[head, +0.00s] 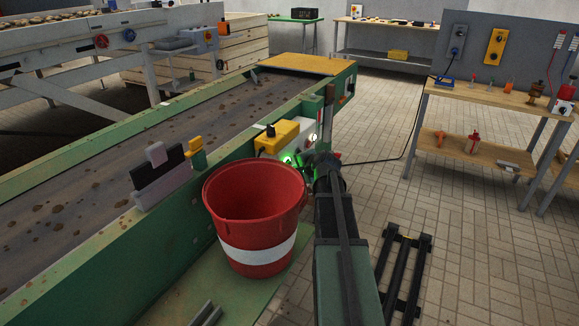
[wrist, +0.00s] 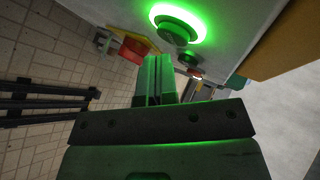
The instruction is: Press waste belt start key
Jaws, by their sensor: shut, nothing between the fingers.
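A round key with a glowing green ring (wrist: 178,24) is on a pale panel at the top of the wrist view. In the head view its green glow (head: 288,159) shows on the control box at the belt's side. I cannot read any label, so I cannot tell if it is the start key. My gripper (wrist: 153,62) is shut and empty, lit green by the glow. Its tips appear just below and left of the ring in the wrist view; I see no clear contact. In the head view my arm hides part of the box.
A red bucket (head: 256,225) with a white band stands close left of my arm. The soiled belt (head: 180,125) runs behind it. A yellow-topped box (head: 277,138) sits above the glow. A black rack (head: 403,270) is at right.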

